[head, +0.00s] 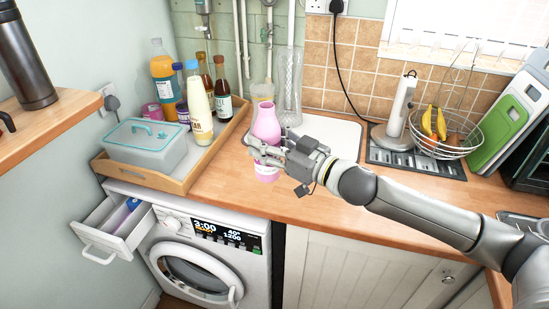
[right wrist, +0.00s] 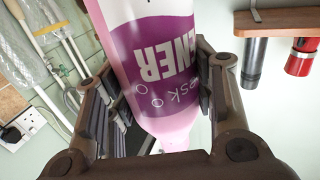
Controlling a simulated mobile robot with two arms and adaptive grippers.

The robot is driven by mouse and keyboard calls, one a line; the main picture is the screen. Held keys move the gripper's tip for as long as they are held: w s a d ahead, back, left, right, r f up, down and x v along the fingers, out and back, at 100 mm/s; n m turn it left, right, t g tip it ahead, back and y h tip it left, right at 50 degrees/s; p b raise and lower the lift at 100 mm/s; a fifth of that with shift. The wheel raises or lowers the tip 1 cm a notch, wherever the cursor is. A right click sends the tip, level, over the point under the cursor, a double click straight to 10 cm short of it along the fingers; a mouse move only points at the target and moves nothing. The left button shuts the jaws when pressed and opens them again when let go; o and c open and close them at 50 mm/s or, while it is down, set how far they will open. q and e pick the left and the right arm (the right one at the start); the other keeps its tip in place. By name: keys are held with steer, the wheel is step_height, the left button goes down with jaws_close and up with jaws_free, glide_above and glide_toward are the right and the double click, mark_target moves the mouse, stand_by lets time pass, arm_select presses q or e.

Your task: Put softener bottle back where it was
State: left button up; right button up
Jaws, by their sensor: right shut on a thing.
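The pink softener bottle (head: 267,122) stands upright at the counter, just right of the wooden tray. My right gripper (head: 268,152) is shut around its middle and hides part of its label. In the right wrist view the bottle (right wrist: 165,70) sits between the two fingers of my right gripper (right wrist: 160,85), its purple label facing the camera. I cannot tell whether the bottle's base touches the counter. My left gripper is not in view.
The wooden tray (head: 178,184) holds a lidded clear box (head: 145,147) and several bottles. The washing machine's drawer (head: 117,228) is pulled open below. Pipes (head: 241,50) and a clear vase-like tube (head: 289,85) stand behind. Counter (head: 225,185) is free left of the pink bottle.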

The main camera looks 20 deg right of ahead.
steer(key=w+d+f, duration=0.4)
steer(key=w+f, duration=0.4)
steer(key=f, duration=0.3)
steer(key=shift+w+p, duration=0.3)
steer(key=shift+d, duration=0.1)
steer(key=shift+f, duration=0.15)
steer(key=o, duration=1.2)
steer(key=shift+o, duration=0.3)
steer(key=shift+s+d, duration=0.1)
steer(key=shift+s, duration=0.05)
